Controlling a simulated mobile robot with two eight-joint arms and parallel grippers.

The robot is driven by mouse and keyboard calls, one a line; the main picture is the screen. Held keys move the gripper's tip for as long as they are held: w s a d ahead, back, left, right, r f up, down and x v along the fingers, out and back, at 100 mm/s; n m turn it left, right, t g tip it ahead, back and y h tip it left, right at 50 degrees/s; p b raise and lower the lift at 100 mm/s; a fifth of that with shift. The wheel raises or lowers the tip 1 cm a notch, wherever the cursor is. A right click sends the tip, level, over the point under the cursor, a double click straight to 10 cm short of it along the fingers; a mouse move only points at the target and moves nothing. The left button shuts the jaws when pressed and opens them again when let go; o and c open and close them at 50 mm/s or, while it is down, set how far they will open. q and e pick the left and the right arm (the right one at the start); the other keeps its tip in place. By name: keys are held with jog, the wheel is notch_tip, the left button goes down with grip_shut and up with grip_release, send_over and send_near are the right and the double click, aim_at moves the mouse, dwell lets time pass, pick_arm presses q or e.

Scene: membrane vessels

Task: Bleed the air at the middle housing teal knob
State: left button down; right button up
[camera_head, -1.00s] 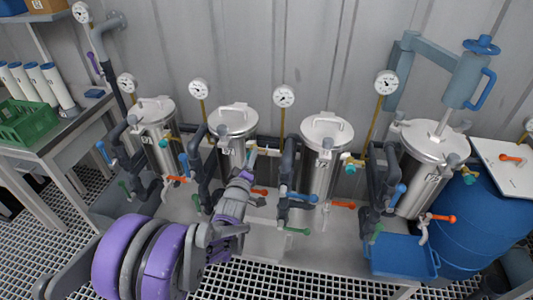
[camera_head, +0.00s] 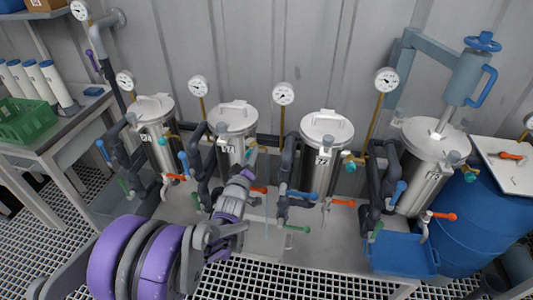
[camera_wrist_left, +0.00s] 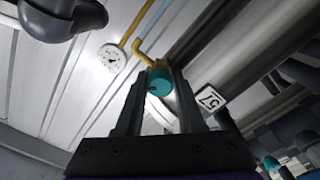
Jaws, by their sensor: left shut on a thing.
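My left gripper (camera_head: 252,155) reaches up to the front right of the second steel housing from the left (camera_head: 232,122). In the left wrist view the teal knob (camera_wrist_left: 159,82) sits between the two fingertips, which are shut on it. My right gripper is not in view.
Other housings (camera_head: 326,140) stand on both sides, with teal knobs (camera_head: 349,167), blue, orange and green handles and dark pipes close by. Gauges (camera_head: 283,93) stand above. A blue tray (camera_head: 402,262) is at the lower right, and a green crate (camera_head: 25,122) is on the left bench.

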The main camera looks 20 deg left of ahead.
pick_arm(q)
jog(key=m+b, duration=0.1)
jog(key=m, duration=0.4)
jog(key=m+b, duration=0.1)
jog(key=m, duration=0.4)
jog(key=shift+c, duration=2.4)
grip_release()
jog(key=shift+s, duration=0.1)
jog(key=s+d+f+m+g+h, duration=0.1)
jog(key=s+d+f+g, duration=0.3)
jog(key=s, duration=0.8)
jog(key=s+d+f+g+h+p, duration=0.15)
jog(key=s+d+g, duration=0.45)
jog(key=s, duration=0.6)
jog(key=s+d+f+m+g+h+b, duration=0.15)
jog(key=s+d+f+g, duration=0.35)
jog(key=s, duration=0.6)
notch_tip(320, 180, up, 16)
jog(key=w+t+p, duration=0.2)
jog(key=t+p, duration=0.1)
jog(key=p, duration=1.1)
jog(key=shift+w+d+n, duration=0.2)
jog(key=shift+d+n, duration=0.25)
